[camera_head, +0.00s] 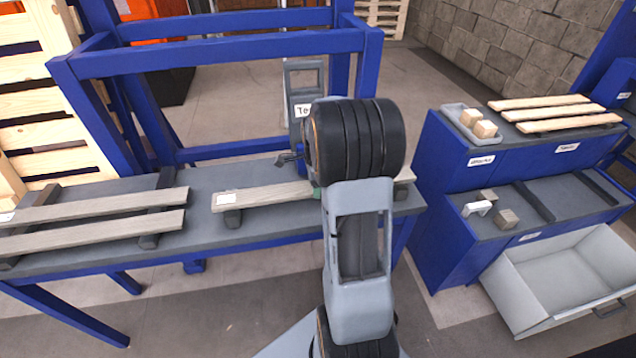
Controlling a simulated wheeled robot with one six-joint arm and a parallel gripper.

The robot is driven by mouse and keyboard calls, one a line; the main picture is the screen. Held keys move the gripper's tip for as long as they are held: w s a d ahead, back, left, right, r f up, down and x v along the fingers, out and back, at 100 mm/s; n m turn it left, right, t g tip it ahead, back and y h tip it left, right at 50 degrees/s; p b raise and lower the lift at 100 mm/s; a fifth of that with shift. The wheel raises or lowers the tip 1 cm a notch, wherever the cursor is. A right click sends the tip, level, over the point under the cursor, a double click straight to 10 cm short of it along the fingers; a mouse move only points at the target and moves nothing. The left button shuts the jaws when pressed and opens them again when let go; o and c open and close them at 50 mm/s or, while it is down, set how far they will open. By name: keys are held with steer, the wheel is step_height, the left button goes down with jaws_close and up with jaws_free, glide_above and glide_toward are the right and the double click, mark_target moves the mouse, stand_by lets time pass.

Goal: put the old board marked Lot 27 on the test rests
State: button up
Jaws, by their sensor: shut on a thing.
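A grey, weathered board (268,197) with a white label on its left end lies level along the blue-framed bench; the label's print is too small to read. A dark rest (232,217) shows under its left end, and I cannot tell whether the board touches it. My gripper (317,191) is at the middle of the board, shut on it, mostly hidden behind my wrist. The board's right end shows past my arm. A grey stand with a sign beginning "Te" (303,110) is behind the board.
Two more grey boards (95,232) lie on dark rests at the bench's left. A blue gantry frame (215,55) rises behind the bench. On the right, a blue cabinet (450,150) carries pale boards (560,123) and a tray of blocks; a lower top and a grey bin (530,305) are in front.

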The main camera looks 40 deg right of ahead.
steer(key=shift+f, duration=0.1)
steer(key=o, duration=1.1)
step_height(320, 180, up, 12)
steer(key=f+p, duration=0.1)
steer(key=s+a+n+t, duration=0.1)
steer(key=s+a+n, duration=0.3)
steer(key=a+n, duration=0.2)
steer(key=s+a+n+t, duration=0.1)
steer(key=s+a+n, duration=0.3)
steer(key=a+n, duration=0.3)
steer(key=s+a+n+t, duration=0.1)
steer(key=s+a+n, duration=0.3)
steer(key=a+n, duration=0.3)
steer(key=shift+s+a+f+n, duration=0.1)
steer(key=shift+a+f+n, duration=0.1)
steer(key=shift+n, duration=0.6)
steer(key=shift+a+f+n, duration=0.1)
steer(key=shift+f+n, duration=0.1)
steer(key=shift+n, duration=0.6)
